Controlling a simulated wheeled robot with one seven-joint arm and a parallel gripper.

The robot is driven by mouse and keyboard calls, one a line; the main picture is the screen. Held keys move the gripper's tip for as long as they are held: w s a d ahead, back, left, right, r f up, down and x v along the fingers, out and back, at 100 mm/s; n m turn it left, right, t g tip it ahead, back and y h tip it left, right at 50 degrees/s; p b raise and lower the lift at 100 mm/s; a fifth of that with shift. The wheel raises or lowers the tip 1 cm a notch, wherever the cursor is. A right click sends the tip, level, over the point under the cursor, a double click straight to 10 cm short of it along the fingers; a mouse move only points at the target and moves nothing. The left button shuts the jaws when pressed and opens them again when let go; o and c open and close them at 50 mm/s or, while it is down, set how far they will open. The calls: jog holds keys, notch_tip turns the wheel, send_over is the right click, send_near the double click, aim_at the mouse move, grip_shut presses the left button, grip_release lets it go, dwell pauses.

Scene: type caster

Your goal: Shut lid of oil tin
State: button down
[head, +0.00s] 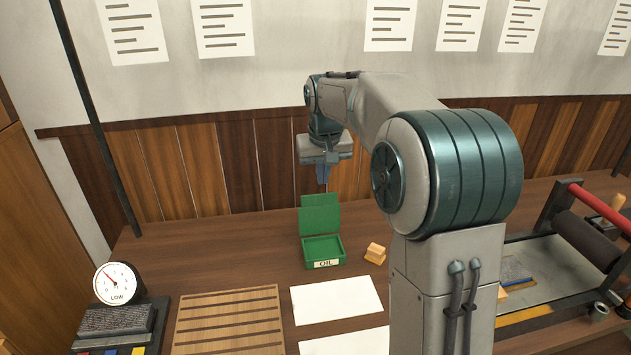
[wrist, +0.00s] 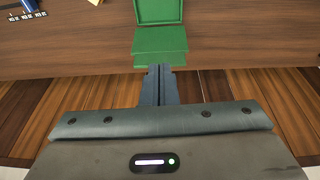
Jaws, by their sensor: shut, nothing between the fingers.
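The oil tin (head: 325,263) is a small green box with an OIL label on its front, standing on the wooden bench. Its green lid (head: 320,214) stands up at the back edge, so the tin is open and its inside shows. My gripper (head: 322,181) is above and behind the lid, fingers pointing down, shut and empty. In the wrist view my gripper (wrist: 158,70) shows its closed fingers close to the lid (wrist: 159,39), with the tin (wrist: 162,11) at the top edge. I cannot tell whether the fingertips touch the lid.
A small wooden block (head: 375,253) sits right of the tin. White paper sheets (head: 336,300) and a slatted wooden board (head: 228,318) lie in front. A gauge (head: 118,284) stands at left, a roller press (head: 575,245) at right. The wood-panelled wall is close behind the bench.

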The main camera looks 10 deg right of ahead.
jog(key=w+p, duration=0.2)
jog(key=w, duration=0.8)
jog(key=p, duration=0.1)
send_over(319, 214)
jog(key=w, duration=0.2)
jog(key=s+x, duration=0.2)
jog(key=x, duration=0.7)
jog(key=shift+f, duration=0.65)
jog(key=shift+s+f, duration=0.15)
